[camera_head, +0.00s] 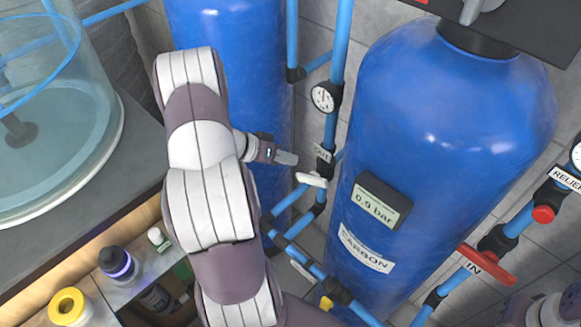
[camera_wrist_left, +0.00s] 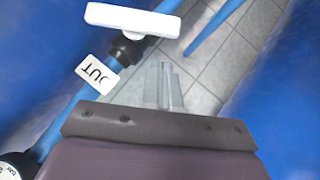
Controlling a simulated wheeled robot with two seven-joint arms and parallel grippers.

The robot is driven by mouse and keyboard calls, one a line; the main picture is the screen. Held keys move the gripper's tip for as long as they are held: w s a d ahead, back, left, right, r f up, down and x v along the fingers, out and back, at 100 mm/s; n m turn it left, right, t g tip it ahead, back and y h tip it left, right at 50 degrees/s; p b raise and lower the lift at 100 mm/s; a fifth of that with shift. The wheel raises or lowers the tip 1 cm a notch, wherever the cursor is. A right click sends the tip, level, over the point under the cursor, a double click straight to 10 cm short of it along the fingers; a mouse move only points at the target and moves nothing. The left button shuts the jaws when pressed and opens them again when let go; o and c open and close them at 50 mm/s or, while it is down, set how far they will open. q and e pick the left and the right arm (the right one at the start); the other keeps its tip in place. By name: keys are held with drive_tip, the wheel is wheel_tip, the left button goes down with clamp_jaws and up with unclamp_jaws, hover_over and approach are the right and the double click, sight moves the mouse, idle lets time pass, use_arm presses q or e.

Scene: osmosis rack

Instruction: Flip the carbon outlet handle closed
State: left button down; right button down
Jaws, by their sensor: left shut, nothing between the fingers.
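The blue carbon tank (camera_head: 440,130) stands right of centre in the head view, with a CARBON label (camera_head: 365,248). The white outlet handle (camera_head: 311,179) sits on the blue pipe left of it, just below the OUT tag (camera_head: 322,153). In the left wrist view the white handle (camera_wrist_left: 132,19) lies at an angle across the pipe, near the OUT tag (camera_wrist_left: 97,75). My left gripper (camera_head: 288,158) is shut and empty, just left of and above the handle in the head view. Its fingertips (camera_wrist_left: 163,72) appear apart from the handle.
A second blue tank (camera_head: 225,60) stands behind my left arm. A pressure gauge (camera_head: 323,97) is on the outlet pipe above the tag. A red IN handle (camera_head: 487,264) is at the right. A shelf with bottles (camera_head: 118,263) is at the lower left.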

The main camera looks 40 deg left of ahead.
sight(312, 180)
use_arm(q)
drive_tip(key=shift+s+d+f, duration=0.1)
drive_tip(key=shift+d+f, duration=0.3)
drive_tip(key=shift+f, duration=0.3)
drive_tip(key=shift+s+d+f, duration=0.1)
drive_tip(key=shift+d+f, duration=0.3)
drive_tip(key=shift+f, duration=0.25)
